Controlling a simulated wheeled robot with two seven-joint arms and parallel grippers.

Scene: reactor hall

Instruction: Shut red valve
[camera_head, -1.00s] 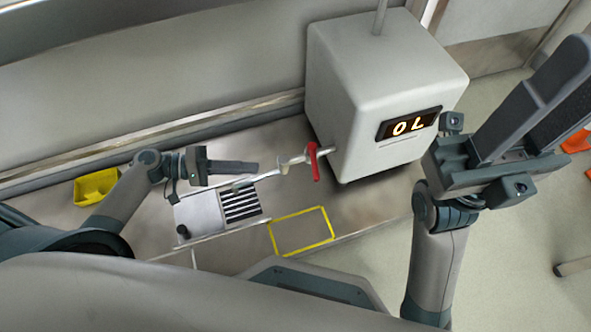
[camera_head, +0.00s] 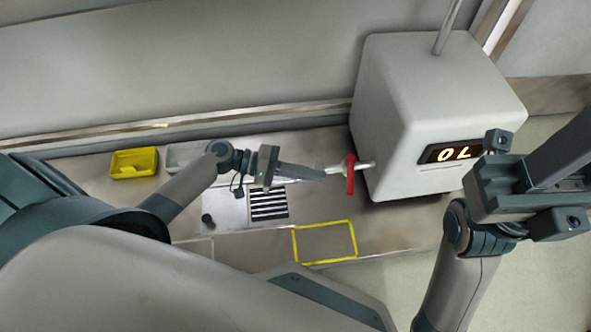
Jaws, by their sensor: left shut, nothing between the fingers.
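The red valve handle (camera_head: 349,176) sits on a thin pale pipe that comes out of the left side of a white box-shaped tank (camera_head: 432,110). The handle stands across the pipe and runs up and down in the picture. My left gripper (camera_head: 318,174) is shut and empty, its fingers pointing right. Its tips are just left of the red handle, over or beside the pipe; I cannot tell whether they touch the pipe. My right gripper (camera_head: 570,150) is at the right edge, right of the tank and away from the valve, its fingers partly cut off.
The tank has a lit orange display (camera_head: 453,152). On the bench are a yellow bin (camera_head: 134,163), a grey bin (camera_head: 185,154) partly behind my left arm, a black-striped plate (camera_head: 268,203) and a yellow taped outline (camera_head: 325,260) enclosing bare bench. A wall stands behind.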

